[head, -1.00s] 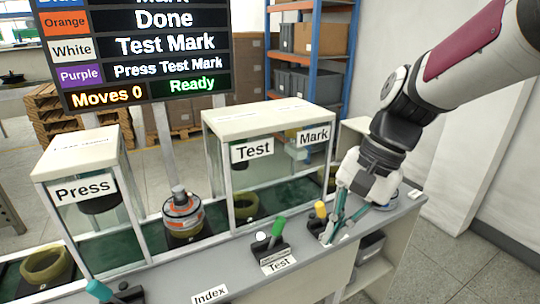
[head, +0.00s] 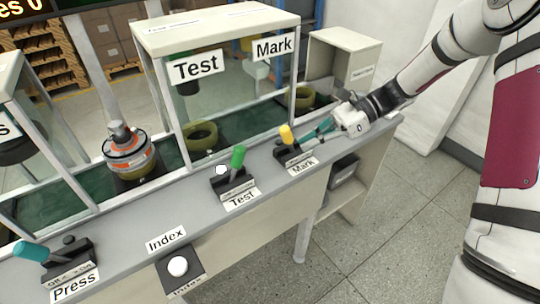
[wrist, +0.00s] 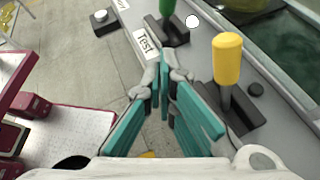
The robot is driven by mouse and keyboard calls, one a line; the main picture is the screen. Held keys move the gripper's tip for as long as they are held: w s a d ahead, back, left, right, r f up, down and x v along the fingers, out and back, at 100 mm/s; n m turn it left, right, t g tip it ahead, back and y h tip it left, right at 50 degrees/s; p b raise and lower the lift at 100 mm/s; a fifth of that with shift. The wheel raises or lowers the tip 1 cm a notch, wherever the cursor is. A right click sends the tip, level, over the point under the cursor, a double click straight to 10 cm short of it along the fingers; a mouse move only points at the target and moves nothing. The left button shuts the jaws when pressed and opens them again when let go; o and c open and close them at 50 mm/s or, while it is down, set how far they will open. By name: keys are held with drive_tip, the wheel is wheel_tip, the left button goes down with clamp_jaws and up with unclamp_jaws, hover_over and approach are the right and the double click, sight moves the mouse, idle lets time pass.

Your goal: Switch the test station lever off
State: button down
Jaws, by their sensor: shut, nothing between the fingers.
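The Test lever has a green handle (head: 238,157) on a black base, behind the label "Test" (head: 241,198) on the grey bench. It leans a little to the right in the head view. In the wrist view its green handle (wrist: 167,8) is cut off at the top edge. My gripper (head: 328,126) is shut and empty, right of the yellow Mark lever (head: 287,135) and apart from the Test lever. In the wrist view my teal fingers (wrist: 160,75) point toward the "Test" label, with the yellow lever just to their right.
The glass-sided Test housing (head: 215,25) rises behind the levers. A white knob (head: 221,170) is beside the green lever.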

drive_tip(key=shift+w+d+f, duration=0.2)
approach(235, 167)
drive_tip(key=f, duration=0.2)
drive_tip(key=d+f, duration=0.1)
drive_tip(key=f, duration=0.2)
drive_tip(key=shift+f, duration=0.1)
drive_tip(key=shift+a+r, duration=0.25)
drive_tip(key=shift+a, duration=0.25)
drive_tip(key=shift+a+r, duration=0.2)
drive_tip(key=shift+a, duration=0.35)
drive_tip(key=shift+a+r, duration=0.25)
drive_tip(key=shift+a, duration=0.5)
drive_tip(key=shift+s, duration=0.1)
drive_tip(key=shift+s+a+r+p, duration=0.15)
drive_tip(key=shift+r+p, duration=0.1)
drive_tip(key=shift+p, duration=0.3)
